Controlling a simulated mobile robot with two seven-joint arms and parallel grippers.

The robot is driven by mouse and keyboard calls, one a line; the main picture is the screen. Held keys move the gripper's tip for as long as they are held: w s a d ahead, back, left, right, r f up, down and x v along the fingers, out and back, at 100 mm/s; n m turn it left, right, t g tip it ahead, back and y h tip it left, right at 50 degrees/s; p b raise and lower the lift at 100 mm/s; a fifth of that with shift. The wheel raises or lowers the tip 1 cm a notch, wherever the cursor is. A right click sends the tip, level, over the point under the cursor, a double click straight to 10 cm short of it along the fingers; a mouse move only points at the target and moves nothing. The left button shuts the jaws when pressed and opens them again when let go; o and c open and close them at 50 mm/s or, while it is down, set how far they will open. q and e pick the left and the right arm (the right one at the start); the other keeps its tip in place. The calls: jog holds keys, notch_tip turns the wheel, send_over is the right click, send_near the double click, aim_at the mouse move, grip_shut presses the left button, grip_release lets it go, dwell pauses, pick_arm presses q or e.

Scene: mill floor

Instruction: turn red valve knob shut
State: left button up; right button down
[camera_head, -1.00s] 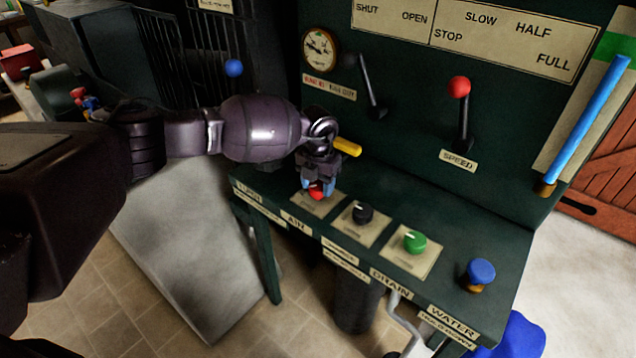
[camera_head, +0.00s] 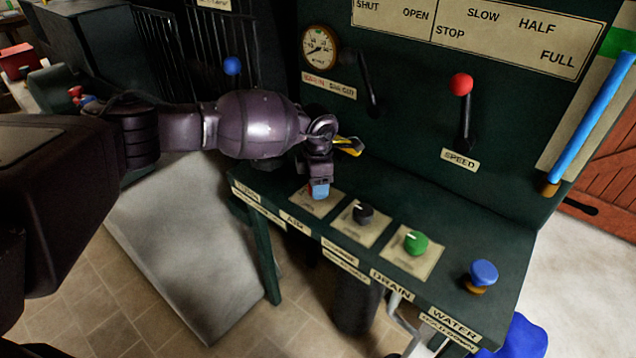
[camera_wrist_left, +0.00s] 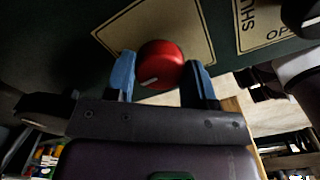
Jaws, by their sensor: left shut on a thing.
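The red valve knob (camera_wrist_left: 160,63) shows in the left wrist view, with a short white pointer mark on it. It sits on a cream plate (camera_wrist_left: 140,28) on the dark green panel. My left gripper (camera_wrist_left: 159,80) has its two blue fingertips on either side of the knob and is shut on it. In the head view, my left gripper (camera_head: 319,190) points down at the leftmost plate of the desk, seen nearly edge-on, and hides the knob there. My right gripper is in neither view.
To the right on the green desk (camera_head: 300,235) stand a black knob (camera_head: 362,212), a green knob (camera_head: 415,242) and a blue knob (camera_head: 483,272). Behind rise a round gauge (camera_head: 319,48), a black lever (camera_head: 369,85) and a red-topped speed lever (camera_head: 462,85).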

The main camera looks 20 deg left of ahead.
pick_arm(q)
jog(key=shift+m, duration=0.6)
jog(key=o, duration=0.9)
jog(key=shift+r, duration=0.3)
notch_tip(320, 180, up, 10)
jog(key=shift+r+p, duration=0.1)
jog(key=shift+p, duration=0.6)
